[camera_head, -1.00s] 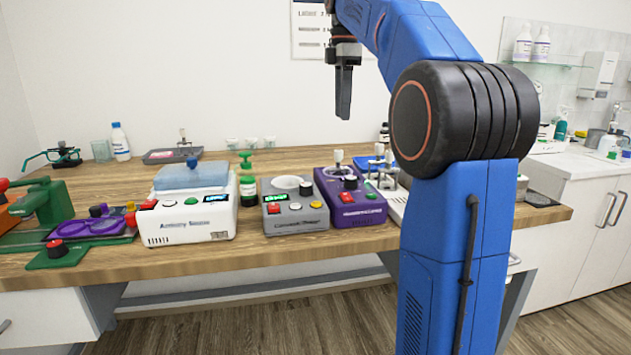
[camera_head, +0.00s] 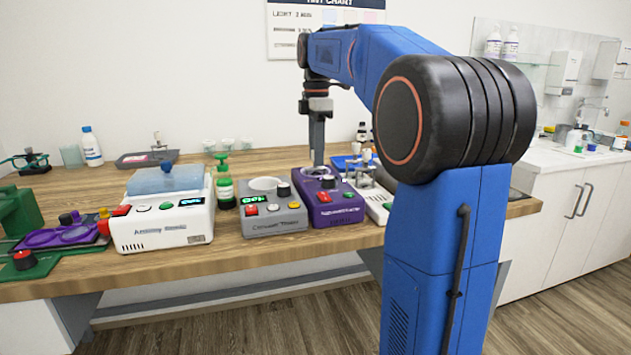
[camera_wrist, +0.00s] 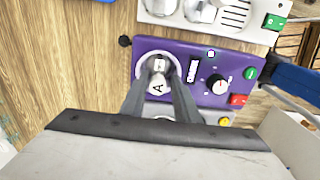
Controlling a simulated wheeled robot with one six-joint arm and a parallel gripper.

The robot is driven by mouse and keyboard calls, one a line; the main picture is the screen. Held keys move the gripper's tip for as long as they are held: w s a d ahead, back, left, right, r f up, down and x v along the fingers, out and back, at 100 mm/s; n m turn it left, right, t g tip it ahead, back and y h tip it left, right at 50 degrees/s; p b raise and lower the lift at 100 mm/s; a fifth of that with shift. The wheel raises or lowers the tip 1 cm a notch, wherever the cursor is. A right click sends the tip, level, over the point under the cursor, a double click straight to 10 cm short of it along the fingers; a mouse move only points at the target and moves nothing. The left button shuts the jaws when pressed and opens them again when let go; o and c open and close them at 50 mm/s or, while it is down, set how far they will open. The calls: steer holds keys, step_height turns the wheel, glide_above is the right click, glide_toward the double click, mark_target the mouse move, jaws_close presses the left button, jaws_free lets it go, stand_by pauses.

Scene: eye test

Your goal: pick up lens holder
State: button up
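My gripper (camera_head: 317,160) points straight down over the purple device (camera_head: 340,212), at its round seat. In the wrist view, the two fingers (camera_wrist: 159,72) reach down to the white ring (camera_wrist: 143,60) on the purple device (camera_wrist: 205,62). A small pale piece marked with letters (camera_wrist: 158,84) shows between them. A gap shows between the fingers; contact with the piece cannot be made out. I cannot tell for sure whether this piece is the lens holder. In the head view it is mostly hidden by the fingers.
A grey device (camera_head: 272,222) and a white device with a blue lid (camera_head: 165,232) stand to the left. A white device with metal parts (camera_head: 378,208) stands close on the right.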

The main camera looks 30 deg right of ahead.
mark_target(316, 168)
steer(key=shift+w+f, duration=0.2)
steer(key=shift+f, duration=2.4)
jaws_close()
